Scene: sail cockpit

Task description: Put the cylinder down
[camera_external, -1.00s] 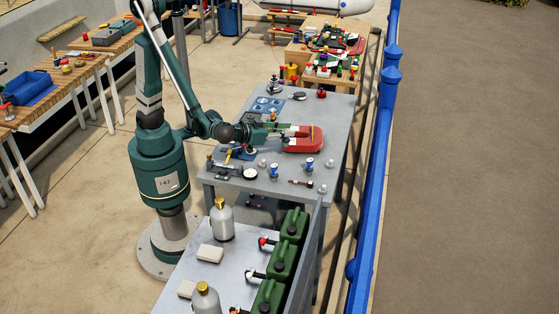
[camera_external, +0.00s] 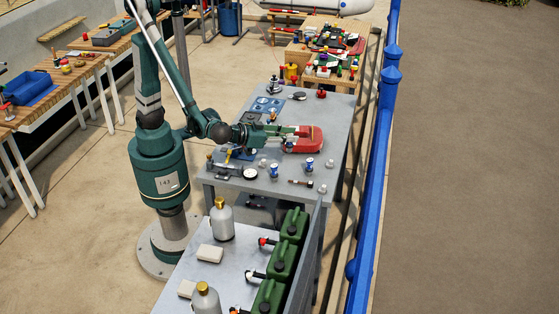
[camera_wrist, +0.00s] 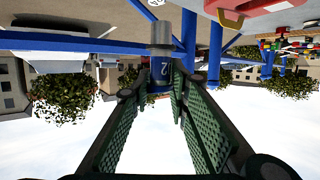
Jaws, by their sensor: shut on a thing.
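My gripper (camera_wrist: 161,82) is shut on a cylinder (camera_wrist: 160,65) with a grey end and a blue band marked with a "2". In the wrist view, which is upside down, the green fingers lie on both sides of it. The held cylinder is hard to make out there. I cannot tell its height above the table.
Two blue-banded cylinders (camera_external: 309,163) (camera_external: 274,170) stand nearer on the table. A short dark rod (camera_external: 300,182) and small grey pieces (camera_external: 323,188) lie near them. A blue plate (camera_external: 267,105) and a red item (camera_external: 321,93) are farther back. Bare tabletop shows beyond the gripper.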

